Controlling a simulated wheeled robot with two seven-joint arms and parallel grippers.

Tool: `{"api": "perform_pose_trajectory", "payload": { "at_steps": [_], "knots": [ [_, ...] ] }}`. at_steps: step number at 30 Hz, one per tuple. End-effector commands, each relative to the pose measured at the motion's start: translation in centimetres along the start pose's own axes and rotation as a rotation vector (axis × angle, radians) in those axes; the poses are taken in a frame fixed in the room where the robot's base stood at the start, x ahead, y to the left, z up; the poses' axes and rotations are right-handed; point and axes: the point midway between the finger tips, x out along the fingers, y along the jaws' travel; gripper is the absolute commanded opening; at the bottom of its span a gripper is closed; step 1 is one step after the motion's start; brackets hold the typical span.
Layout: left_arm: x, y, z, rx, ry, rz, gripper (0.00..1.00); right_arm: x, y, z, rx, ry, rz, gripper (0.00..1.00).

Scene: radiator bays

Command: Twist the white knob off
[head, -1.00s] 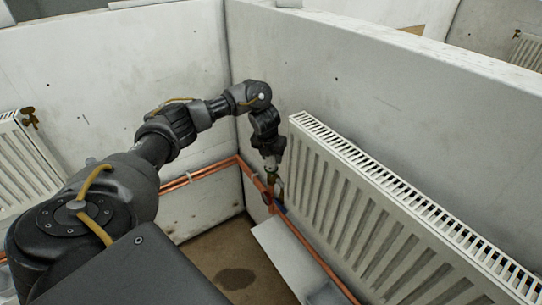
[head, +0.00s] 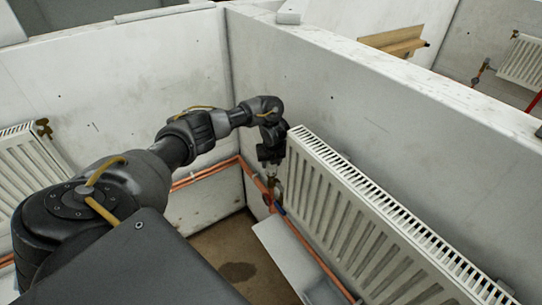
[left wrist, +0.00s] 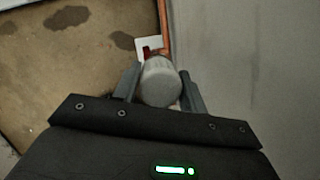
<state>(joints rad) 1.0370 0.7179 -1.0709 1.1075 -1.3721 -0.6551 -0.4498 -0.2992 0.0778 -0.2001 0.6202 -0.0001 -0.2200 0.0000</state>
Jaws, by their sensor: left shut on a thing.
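The white knob (left wrist: 160,82) shows in the left wrist view as a pale, rounded cylinder between the two fingers of my left gripper (left wrist: 160,92). The fingers are shut on its sides. There the knob is too small and covered to make out. A copper pipe (left wrist: 164,30) and a small red part show just beyond the knob in the left wrist view. My right gripper is not in view.
Copper pipes (head: 207,172) run low along both walls of the corner. A white panel (head: 283,250) sits below the radiator. Another radiator (head: 28,165) with a brass valve hangs at the left. The brown floor (head: 222,248) has dark stains. A wooden piece (head: 395,42) shows beyond the partition.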

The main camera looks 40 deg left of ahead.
Motion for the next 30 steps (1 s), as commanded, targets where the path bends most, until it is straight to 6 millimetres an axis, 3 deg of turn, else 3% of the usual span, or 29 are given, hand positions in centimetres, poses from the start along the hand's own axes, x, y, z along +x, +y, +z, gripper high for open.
{"api": "perform_pose_trajectory", "payload": {
  "at_steps": [6,13,30],
  "knots": [
    [-0.2,0.1,-0.2,-0.200,0.005,0.063,0.17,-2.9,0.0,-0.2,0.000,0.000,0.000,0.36],
    [0.1,0.1,-0.3,-0.396,0.004,0.116,0.17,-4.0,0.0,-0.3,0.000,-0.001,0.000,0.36],
    [-0.2,0.1,-0.1,-0.415,0.003,0.120,0.17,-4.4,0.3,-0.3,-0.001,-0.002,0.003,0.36]
  ]
}}
